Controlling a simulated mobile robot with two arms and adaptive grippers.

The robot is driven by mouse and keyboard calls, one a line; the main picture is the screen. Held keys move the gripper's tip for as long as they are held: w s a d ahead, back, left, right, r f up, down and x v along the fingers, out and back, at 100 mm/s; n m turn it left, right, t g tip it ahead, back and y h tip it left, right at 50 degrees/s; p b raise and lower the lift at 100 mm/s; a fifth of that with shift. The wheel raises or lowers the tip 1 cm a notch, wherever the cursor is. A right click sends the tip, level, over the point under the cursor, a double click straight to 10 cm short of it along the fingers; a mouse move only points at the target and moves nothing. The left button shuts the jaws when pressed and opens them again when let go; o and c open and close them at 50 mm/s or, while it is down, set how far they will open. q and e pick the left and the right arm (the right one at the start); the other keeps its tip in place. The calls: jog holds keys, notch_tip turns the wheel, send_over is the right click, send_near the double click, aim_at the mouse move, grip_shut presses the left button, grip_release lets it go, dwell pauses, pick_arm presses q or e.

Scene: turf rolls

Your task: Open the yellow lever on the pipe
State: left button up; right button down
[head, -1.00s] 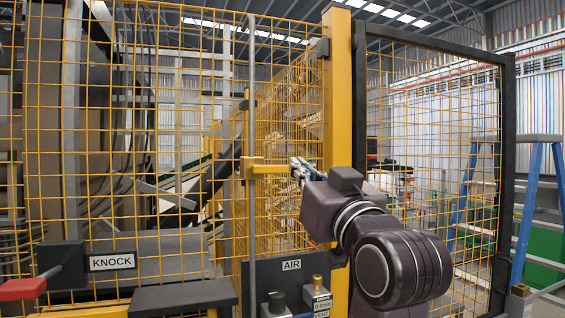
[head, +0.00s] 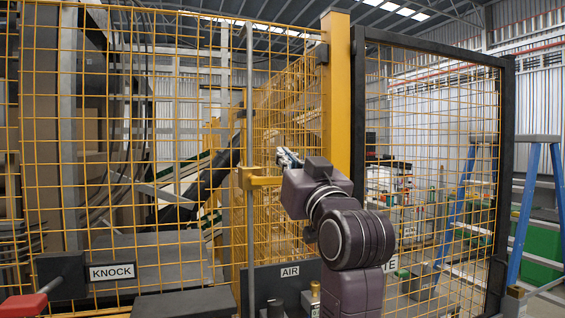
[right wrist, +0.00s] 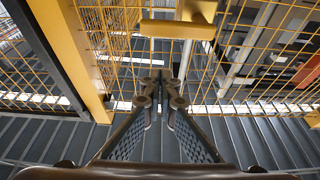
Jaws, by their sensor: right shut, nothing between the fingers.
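The yellow lever (head: 262,182) is on a thin grey upright pipe (head: 250,225) in front of the mesh fence, left of the yellow post. Its bar sticks out to the right. In the right wrist view the yellow lever (right wrist: 177,30) shows as a T shape at the top, beyond the fingertips. My right gripper (head: 287,158) is shut and empty, just above and right of the lever's end in the head view. In the right wrist view the fingertips (right wrist: 163,78) meet, with a visible gap to the lever. My left gripper is not in view.
The yellow mesh fence and yellow post (head: 337,95) stand close to my right arm. A dark-framed mesh gate (head: 507,170) is on the right, with a blue ladder (head: 525,215) beyond. A red handle (head: 24,306) and KNOCK sign (head: 112,271) are low left; an AIR sign (head: 289,272) is below.

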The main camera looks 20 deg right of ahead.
aim_at(269, 180)
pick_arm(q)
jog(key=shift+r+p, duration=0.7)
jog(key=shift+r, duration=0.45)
pick_arm(e)
jog(key=shift+w+f, duration=0.4)
jog(key=shift+f, duration=0.5)
jog(key=shift+w+f, duration=0.35)
jog(key=shift+f, duration=0.5)
